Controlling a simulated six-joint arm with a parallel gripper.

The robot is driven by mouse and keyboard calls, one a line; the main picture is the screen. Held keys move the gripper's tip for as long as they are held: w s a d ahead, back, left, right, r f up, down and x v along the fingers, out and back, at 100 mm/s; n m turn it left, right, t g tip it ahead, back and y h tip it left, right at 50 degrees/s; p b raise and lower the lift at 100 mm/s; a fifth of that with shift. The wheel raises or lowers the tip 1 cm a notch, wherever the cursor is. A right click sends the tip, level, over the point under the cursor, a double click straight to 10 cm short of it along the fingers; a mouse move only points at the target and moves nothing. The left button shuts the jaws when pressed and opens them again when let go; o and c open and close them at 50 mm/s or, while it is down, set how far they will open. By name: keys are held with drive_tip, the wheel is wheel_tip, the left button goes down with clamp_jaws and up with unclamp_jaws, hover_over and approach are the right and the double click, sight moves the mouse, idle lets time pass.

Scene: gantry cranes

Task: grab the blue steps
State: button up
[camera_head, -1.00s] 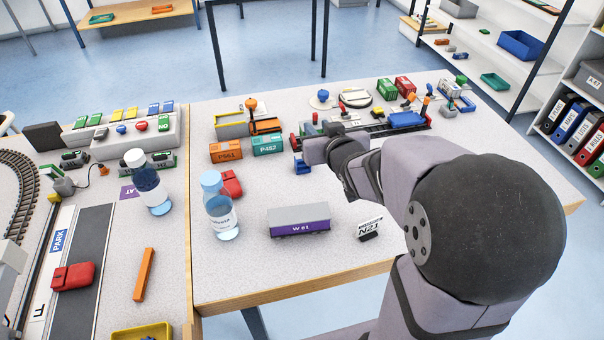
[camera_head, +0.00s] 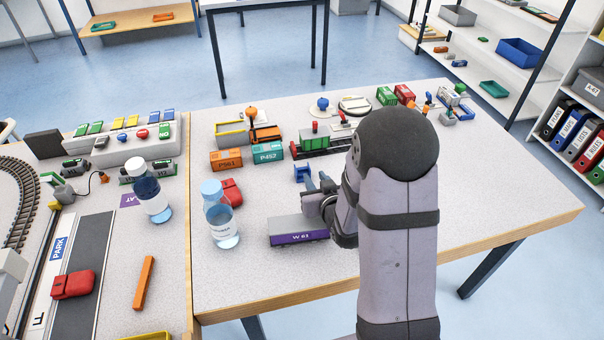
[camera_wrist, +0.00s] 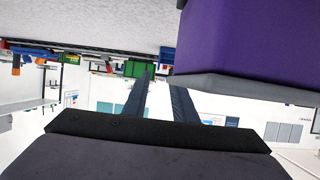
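The small blue steps (camera_head: 302,172) stand on the right table, in front of the teal P452 container (camera_head: 268,151). My gripper (camera_head: 317,183) is low over the table, just in front and to the right of the steps, pointing towards the back. In the wrist view its two dark fingers (camera_wrist: 162,98) are apart with nothing between them. A small blue patch (camera_wrist: 168,57) shows beyond the fingers there; it may be the steps, but it is too small to be sure.
The grey and purple wagon W61 (camera_head: 299,231) is close beside my wrist; its purple side (camera_wrist: 245,40) fills the wrist view's upper right. A bottle (camera_head: 219,214) and red object (camera_head: 231,191) stand left. An orange P561 container (camera_head: 226,159) and red-green train (camera_head: 318,139) are behind.

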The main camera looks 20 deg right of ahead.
sight(310, 169)
drive_tip(key=shift+p+x, duration=0.6)
drive_tip(key=shift+x, duration=2.55)
drive_tip(key=shift+d, duration=0.15)
clamp_jaws()
